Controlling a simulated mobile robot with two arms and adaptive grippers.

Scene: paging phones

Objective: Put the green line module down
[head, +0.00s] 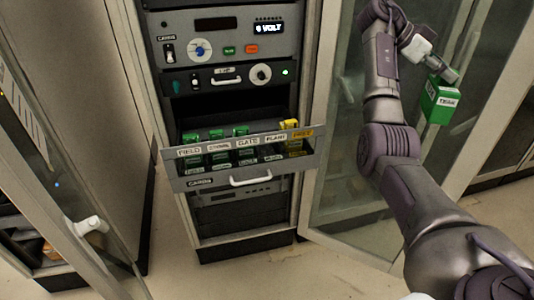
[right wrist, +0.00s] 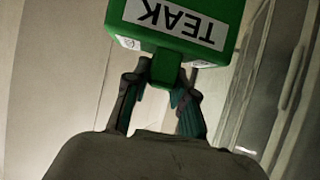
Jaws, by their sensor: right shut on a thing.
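The green line module is a green box with a white TEAK label. It shows at the upper right of the head view (head: 438,106) and at the top of the right wrist view (right wrist: 185,45). My right gripper (head: 448,75) is shut on its narrow green stem, and the fingers (right wrist: 163,88) show on either side of it in the right wrist view. The module is held in the air, in front of the glass door. My left gripper is not in view.
A card drawer (head: 237,181) stands pulled out of the rack, with several green modules and a yellow one behind labels such as FIELD and GATE. Rack panels (head: 225,47) are above it. An open glass door (head: 345,200) stands right of the rack; another glass door stands at left.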

